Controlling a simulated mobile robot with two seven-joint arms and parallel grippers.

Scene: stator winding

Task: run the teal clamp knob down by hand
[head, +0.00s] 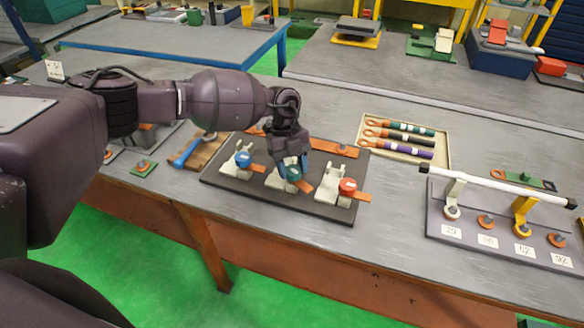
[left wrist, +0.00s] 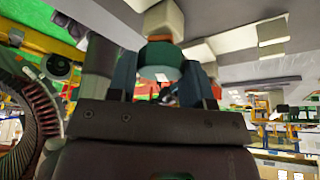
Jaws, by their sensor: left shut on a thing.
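The teal clamp knob (head: 293,173) sits on the middle clamp (head: 277,180) of the dark clamp board (head: 225,183). My left gripper (head: 291,165) comes down on the knob from above and is shut on it. In the left wrist view the teal knob (left wrist: 162,62) shows between the two blue-grey fingers, with the pale clamp block (left wrist: 164,20) beyond it. The gripper hides part of the knob in the head view. My right gripper is not in view.
A clamp with a blue knob (head: 243,159) stands to the left and one with a red knob (head: 347,186) to the right, both close by. A tray (head: 445,160) of handled tools and a numbered rack (head: 437,222) lie further right.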

